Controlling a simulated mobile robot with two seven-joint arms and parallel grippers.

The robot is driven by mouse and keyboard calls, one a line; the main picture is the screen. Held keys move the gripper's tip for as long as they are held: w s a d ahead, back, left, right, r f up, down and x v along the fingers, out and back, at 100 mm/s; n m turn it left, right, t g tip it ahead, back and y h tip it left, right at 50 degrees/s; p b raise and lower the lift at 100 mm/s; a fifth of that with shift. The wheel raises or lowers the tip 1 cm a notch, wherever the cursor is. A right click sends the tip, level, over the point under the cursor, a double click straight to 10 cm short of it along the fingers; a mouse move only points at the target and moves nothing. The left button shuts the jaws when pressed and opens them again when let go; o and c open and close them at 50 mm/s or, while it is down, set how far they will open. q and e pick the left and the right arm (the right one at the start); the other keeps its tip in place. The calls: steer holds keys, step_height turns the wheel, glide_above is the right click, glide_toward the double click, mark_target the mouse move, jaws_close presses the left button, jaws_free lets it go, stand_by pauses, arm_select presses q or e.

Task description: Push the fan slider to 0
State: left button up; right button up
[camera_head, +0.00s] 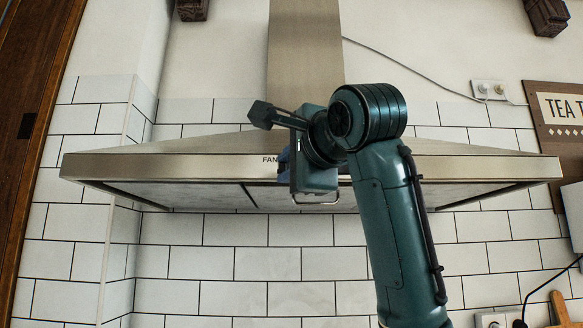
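A metal range hood (120,166) spans the wall, with the printed word "FAN" (269,160) on its front strip. The fan slider itself is hidden behind my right gripper and wrist, so its position cannot be read. My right gripper (284,163) is at the hood's front strip, just right of the "FAN" lettering. Its fingers are mostly hidden by the wrist, so I cannot tell whether they are open or touching the slider. My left gripper is not in view.
My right arm rises from below and covers the middle of the hood front. A wall socket (488,90) with a cable and a "TEA" sign (562,108) are at the right. A wooden frame (38,100) stands at the left. The space left of the arm is clear.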

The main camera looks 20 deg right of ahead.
steer(key=o, duration=0.4)
steer(key=shift+a, duration=0.15)
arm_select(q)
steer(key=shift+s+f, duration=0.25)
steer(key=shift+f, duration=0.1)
arm_select(e)
steer(key=shift+s, duration=0.35)
arm_select(q)
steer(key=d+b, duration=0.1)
steer(key=b, duration=0.1)
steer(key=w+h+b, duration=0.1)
steer(key=b, duration=0.1)
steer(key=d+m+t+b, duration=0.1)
steer(key=b, duration=0.1)
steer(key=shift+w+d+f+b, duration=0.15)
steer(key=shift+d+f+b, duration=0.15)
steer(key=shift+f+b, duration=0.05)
arm_select(e)
steer(key=s, duration=0.4)
steer(key=s+d, duration=0.1)
steer(key=s, duration=0.7)
steer(key=shift+s+d, duration=0.2)
steer(key=shift+d, duration=0.1)
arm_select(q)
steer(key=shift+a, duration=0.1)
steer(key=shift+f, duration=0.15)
